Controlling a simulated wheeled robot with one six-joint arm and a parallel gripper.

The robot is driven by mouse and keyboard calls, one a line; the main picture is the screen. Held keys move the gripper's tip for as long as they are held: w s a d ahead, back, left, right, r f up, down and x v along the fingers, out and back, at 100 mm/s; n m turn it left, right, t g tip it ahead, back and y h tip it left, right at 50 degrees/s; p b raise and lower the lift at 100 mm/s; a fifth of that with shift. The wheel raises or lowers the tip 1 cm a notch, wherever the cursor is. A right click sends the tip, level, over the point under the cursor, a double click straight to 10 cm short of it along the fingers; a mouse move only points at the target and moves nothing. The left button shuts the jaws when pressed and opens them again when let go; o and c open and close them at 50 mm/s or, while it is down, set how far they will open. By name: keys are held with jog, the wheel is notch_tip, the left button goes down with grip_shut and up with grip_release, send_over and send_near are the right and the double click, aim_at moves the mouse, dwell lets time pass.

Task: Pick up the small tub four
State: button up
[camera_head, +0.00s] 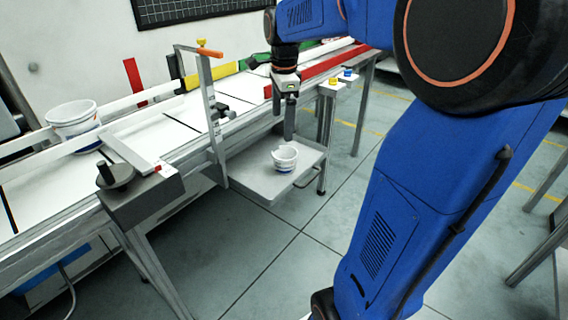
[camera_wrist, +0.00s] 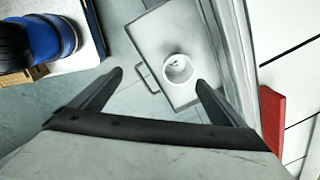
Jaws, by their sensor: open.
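A small white tub (camera_head: 285,157) with blue and red marks stands upright on a grey tray (camera_head: 262,184) beside the conveyor. In the wrist view the same tub (camera_wrist: 178,68) shows from above, its open mouth towards the camera, on the tray (camera_wrist: 146,29). My gripper (camera_head: 289,137) is above the tub in the head view. In the wrist view my gripper's (camera_wrist: 157,77) two dark fingers are spread apart with nothing between them. The tub lies beyond the fingertips, nearer the right one. I cannot tell a number on the tub.
A larger white tub (camera_head: 73,124) stands on the white conveyor (camera_head: 165,130) at the left. A metal post with an orange-tipped bar (camera_head: 210,53) rises by the tray's left side. Buttons (camera_head: 331,82) stand behind the tray. The floor in front of the tray is clear.

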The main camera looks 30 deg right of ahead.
jog(key=w+d+f+m+g, duration=0.1)
jog(key=w+d+m, duration=0.4)
jog(key=w+m, duration=0.1)
send_near(285, 153)
jog(key=s+a, duration=0.2)
jog(key=s, duration=0.2)
jog(key=shift+w+f, duration=0.15)
jog(key=shift+f, duration=1.6)
jog(key=shift+w+f, duration=0.15)
jog(key=shift+f, duration=1.65)
jog(key=c, duration=1.1)
jog(key=shift+c, duration=0.2)
